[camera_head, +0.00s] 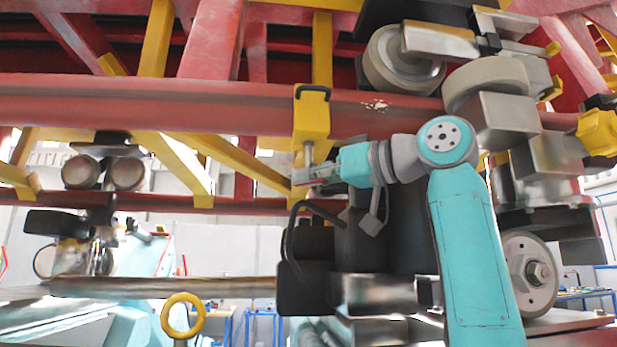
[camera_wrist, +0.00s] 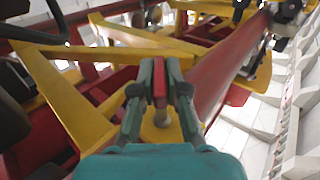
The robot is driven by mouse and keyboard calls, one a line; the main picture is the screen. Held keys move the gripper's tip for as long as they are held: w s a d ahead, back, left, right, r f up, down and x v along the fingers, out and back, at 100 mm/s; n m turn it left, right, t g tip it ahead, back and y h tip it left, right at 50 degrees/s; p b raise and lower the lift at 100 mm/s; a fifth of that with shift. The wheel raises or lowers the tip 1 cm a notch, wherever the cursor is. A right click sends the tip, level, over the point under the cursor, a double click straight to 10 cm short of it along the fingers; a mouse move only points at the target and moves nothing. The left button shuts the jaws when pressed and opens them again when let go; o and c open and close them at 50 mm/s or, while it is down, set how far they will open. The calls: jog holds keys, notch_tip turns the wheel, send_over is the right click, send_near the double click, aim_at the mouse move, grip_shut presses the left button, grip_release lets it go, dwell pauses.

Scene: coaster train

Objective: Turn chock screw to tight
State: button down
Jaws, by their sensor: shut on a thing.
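The yellow chock (camera_head: 311,112) sits clamped around the red rail (camera_head: 200,108) in the head view. Its metal screw (camera_head: 309,152) hangs down from its lower part. My gripper (camera_head: 306,178) reaches in from the right, just below the screw. In the wrist view, my gripper's two fingers (camera_wrist: 160,78) are closed on a narrow red piece (camera_wrist: 159,82), seemingly the screw's handle. A pale metal round part, probably of the screw, shows between the finger bases. My fingers hide much of the handle. I cannot tell how tight the screw is.
Yellow diagonal braces (camera_head: 240,165) run below the rail, close left of my gripper. Black and metal machinery (camera_head: 340,240) stands under my forearm. Wheels (camera_head: 402,60) and grey blocks crowd the upper right. A yellow ring (camera_head: 182,315) stands at lower left.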

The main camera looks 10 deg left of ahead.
jog(key=n+g, duration=0.2)
jog(key=g, duration=0.1)
jog(key=n+g+y, duration=0.1)
jog(key=n+g, duration=0.1)
jog(key=g, duration=0.1)
jog(key=shift+g+y, duration=0.3)
jog(key=shift+g, duration=0.1)
jog(key=shift+n+g, duration=1.7)
jog(key=shift+g, duration=0.6)
jog(key=shift+n+g+h, duration=0.4)
jog(key=shift+g, duration=0.2)
jog(key=c, duration=1.2)
grip_release()
jog(key=v, duration=0.7)
jog(key=shift+d, duration=0.2)
jog(key=shift+w, duration=0.1)
